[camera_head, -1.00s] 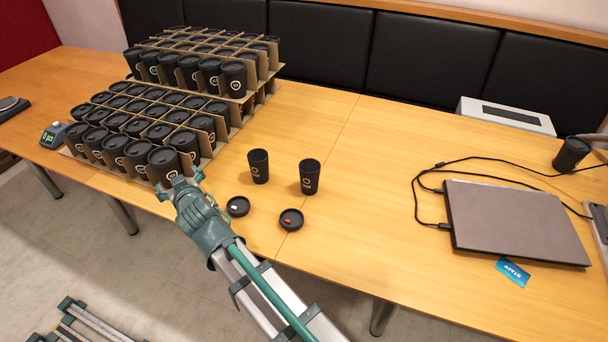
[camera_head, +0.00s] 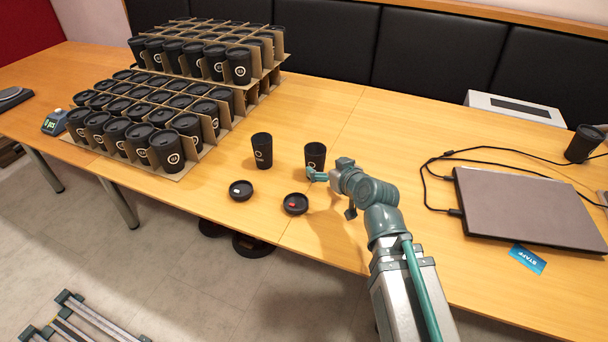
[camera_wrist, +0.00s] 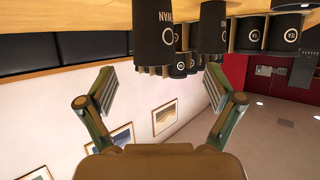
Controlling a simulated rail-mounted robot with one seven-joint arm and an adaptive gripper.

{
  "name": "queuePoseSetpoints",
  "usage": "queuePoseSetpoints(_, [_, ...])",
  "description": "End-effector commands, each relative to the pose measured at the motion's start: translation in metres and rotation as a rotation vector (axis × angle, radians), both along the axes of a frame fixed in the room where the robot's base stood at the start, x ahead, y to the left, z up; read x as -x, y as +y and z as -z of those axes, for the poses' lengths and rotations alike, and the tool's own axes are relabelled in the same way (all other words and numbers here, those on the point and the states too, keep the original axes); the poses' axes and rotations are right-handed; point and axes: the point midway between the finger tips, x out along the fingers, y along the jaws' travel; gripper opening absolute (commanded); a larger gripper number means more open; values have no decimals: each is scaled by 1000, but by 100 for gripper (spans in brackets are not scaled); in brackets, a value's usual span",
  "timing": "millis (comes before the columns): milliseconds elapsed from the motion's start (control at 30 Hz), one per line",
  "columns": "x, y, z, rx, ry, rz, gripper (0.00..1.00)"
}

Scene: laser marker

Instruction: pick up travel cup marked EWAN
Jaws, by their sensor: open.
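Two loose black travel cups stand upright on the table in the head view: a left cup (camera_head: 262,151) and a right cup (camera_head: 315,154). Their names are too small to read there. My gripper (camera_head: 330,192) is open, just in front of the right cup, with one finger close to or overlapping its base. In the upside-down wrist view, a black cup (camera_wrist: 153,42) carries partly visible lettering that seems to read "WAN". It shows beyond the empty space between my open fingers (camera_wrist: 160,80). Another cup (camera_wrist: 212,28) stands to its right in that view.
Two black lids, one left (camera_head: 240,190) and one right (camera_head: 295,204), lie near the table's front edge. Cardboard racks (camera_head: 222,128) full of lidded cups stand at left. A laptop (camera_head: 528,207) with cables, a STAFF card (camera_head: 528,259) and another cup (camera_head: 584,144) are at right.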

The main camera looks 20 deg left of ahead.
Motion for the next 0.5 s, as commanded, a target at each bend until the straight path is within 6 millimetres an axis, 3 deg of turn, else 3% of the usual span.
queuePoseSetpoints(33, [-1,-10,5,2,0,4,92])
queuePoseSetpoints(167, [-3,-17,6,5,-1,2,92])
queuePoseSetpoints(500, [-19,-1,10,5,1,0,92])
